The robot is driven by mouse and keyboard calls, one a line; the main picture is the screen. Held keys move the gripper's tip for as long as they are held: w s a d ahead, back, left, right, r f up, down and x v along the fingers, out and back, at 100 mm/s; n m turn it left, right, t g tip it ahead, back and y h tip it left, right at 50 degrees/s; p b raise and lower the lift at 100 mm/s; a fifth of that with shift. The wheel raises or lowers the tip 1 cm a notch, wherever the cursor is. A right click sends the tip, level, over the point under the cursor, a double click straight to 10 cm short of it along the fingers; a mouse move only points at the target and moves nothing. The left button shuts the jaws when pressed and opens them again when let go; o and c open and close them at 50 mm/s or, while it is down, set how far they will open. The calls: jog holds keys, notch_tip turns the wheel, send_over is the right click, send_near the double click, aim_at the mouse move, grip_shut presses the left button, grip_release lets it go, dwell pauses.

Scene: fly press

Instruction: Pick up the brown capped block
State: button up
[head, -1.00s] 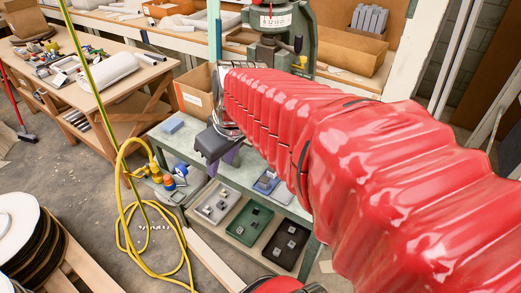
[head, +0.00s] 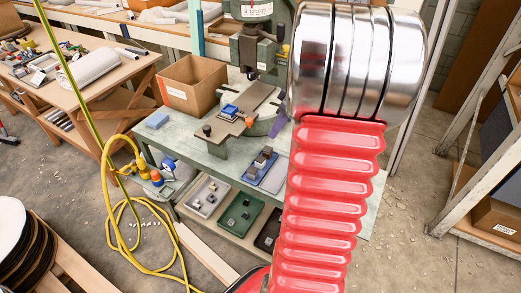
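I cannot single out a brown capped block with certainty at this size. Small grey and brownish blocks (head: 266,155) sit in a blue tray (head: 255,178) on the green bench, right of the press bed. A small blue piece with a pale top (head: 230,110) sits on the brownish press bed (head: 232,130) under the ram. My arm rises at the right of the head view in a red sleeve with shiny metal rings. My gripper is not in view.
The green fly press (head: 262,55) stands on the bench (head: 180,137). A cardboard box (head: 193,85) and a blue block (head: 157,120) are at left. Grey (head: 207,197), green (head: 240,217) and black trays (head: 267,238) with small parts are on the lower shelf.

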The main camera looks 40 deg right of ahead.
jog(key=d, duration=0.1)
jog(key=s+d+f, duration=0.1)
jog(key=shift+d+f, duration=0.2)
jog(key=shift+d, duration=0.2)
jog(key=shift+w+f, duration=0.1)
send_near(268, 151)
jog(key=shift+x, duration=1.15)
jog(key=shift+a+f, duration=0.1)
jog(key=shift+f, duration=0.25)
jog(key=shift+w+f, duration=0.1)
jog(key=shift+x, duration=2.5)
jog(key=shift+w, duration=0.1)
jog(key=shift+c, duration=0.5)
